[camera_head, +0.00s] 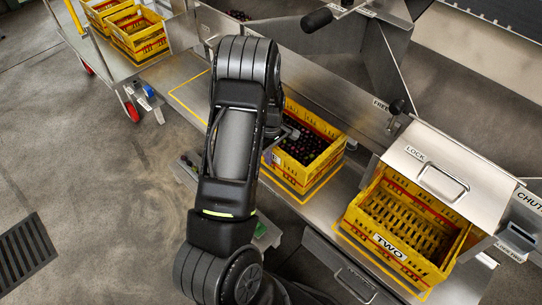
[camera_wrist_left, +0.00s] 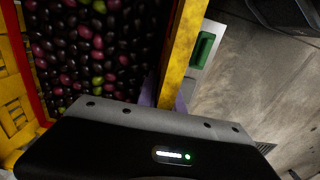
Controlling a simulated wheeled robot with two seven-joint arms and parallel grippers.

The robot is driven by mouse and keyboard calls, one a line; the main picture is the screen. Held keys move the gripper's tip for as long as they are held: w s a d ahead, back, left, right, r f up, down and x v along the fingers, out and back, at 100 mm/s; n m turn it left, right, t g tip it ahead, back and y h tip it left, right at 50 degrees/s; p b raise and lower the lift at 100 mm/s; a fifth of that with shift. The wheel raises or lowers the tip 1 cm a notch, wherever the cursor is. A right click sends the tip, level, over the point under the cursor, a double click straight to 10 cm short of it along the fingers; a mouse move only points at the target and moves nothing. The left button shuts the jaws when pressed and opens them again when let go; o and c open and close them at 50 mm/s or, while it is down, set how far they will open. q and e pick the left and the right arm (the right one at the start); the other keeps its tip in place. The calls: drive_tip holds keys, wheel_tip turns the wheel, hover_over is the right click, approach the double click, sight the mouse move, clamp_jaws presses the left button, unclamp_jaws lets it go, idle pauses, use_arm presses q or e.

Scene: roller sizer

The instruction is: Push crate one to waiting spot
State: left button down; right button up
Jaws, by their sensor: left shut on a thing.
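A yellow crate (camera_head: 325,158) full of small dark fruit (camera_head: 305,143) stands on the metal bench in the middle of the head view, partly behind my left arm. I take it as crate one; no number shows on it. My left gripper (camera_wrist_left: 167,98) is shut on its yellow wall (camera_wrist_left: 183,50), with fruit on one side and the floor beyond the other. In the head view my arm mostly hides this gripper. A yellow outlined spot (camera_head: 184,97) lies bare on the bench left of the crate; I cannot tell whether it is the waiting spot. My right gripper is not in view.
An empty crate marked TWO (camera_head: 388,243) sits at the right under a metal cover (camera_head: 445,178) labelled LOCK. A trolley (camera_head: 143,60) with several yellow crates stands at upper left. A floor grate (camera_head: 24,252) lies at lower left, with open floor around it.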

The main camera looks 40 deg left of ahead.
use_arm(q)
drive_tip(key=c, duration=1.4)
unclamp_jaws()
drive_tip(key=shift+r, duration=0.1)
wheel_tip(320, 180, up, 8)
drive_tip(key=shift+f+p, duration=0.2)
drive_tip(key=shift+p, duration=0.9)
